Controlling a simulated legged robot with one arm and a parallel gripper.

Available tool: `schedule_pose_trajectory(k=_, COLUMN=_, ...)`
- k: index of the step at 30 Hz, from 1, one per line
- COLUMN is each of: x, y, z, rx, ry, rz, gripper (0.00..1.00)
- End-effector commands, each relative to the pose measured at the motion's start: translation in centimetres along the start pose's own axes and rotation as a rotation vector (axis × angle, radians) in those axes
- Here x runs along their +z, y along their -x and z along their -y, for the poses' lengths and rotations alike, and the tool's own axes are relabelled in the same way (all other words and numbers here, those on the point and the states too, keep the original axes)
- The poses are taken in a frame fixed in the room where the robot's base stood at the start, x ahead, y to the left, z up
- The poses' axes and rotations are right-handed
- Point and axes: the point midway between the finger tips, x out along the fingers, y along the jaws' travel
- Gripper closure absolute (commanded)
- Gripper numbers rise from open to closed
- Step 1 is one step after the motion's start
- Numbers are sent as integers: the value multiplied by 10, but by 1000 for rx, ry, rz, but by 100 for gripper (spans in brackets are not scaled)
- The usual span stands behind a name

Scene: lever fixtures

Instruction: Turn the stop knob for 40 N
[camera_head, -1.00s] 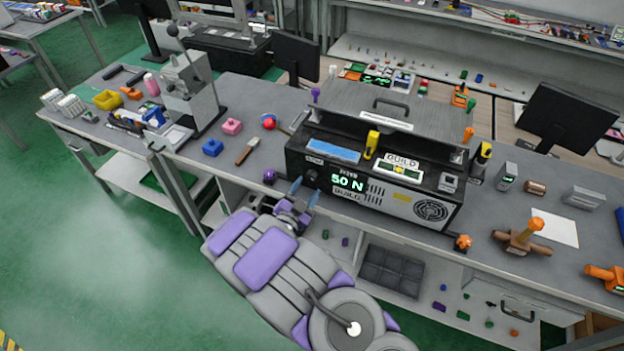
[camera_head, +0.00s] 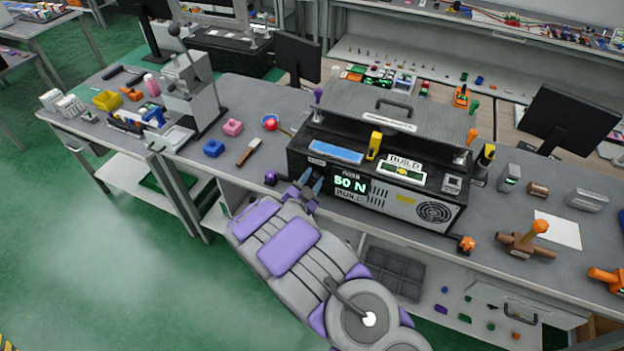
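The black machine box (camera_head: 430,212) stands on the bench, and its green display (camera_head: 350,184) appears to read 50 N. The dark stop knob on the left of its front panel is mostly hidden behind my fingertips, so its angle cannot be told. My gripper (camera_head: 311,178) is at the front panel, left of the display. Its two blue-grey fingertips are apart, one on each side of the knob's place. I cannot tell whether they touch the knob.
A purple round knob (camera_head: 271,178) sits at the box's left corner, close to my gripper. An orange knob (camera_head: 466,244) is at the right corner.

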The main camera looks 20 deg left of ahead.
Motion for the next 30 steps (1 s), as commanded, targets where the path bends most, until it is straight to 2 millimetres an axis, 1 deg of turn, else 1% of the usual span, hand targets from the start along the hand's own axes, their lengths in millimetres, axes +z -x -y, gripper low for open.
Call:
schedule_pose_trajectory(k=1, x=0, y=0, z=0, rx=0, ry=-1, rz=0, gripper=69)
schedule_pose_trajectory(k=9, x=-3, y=0, z=0, rx=-2, ry=-5, rz=-1, gripper=95)
schedule_pose_trajectory(k=11, x=-3, y=0, z=0, rx=-2, ry=-5, rz=-2, gripper=99)
schedule_pose_trajectory(k=20, x=-6, y=0, z=0, rx=-1, ry=33, rz=-5, gripper=99)
schedule_pose_trajectory(k=26, x=-9, y=0, z=2, rx=0, ry=140, rz=-8, gripper=99)
schedule_pose_trajectory(k=30, x=-10, y=-1, z=4, rx=-1, ry=252, rz=-10, gripper=99)
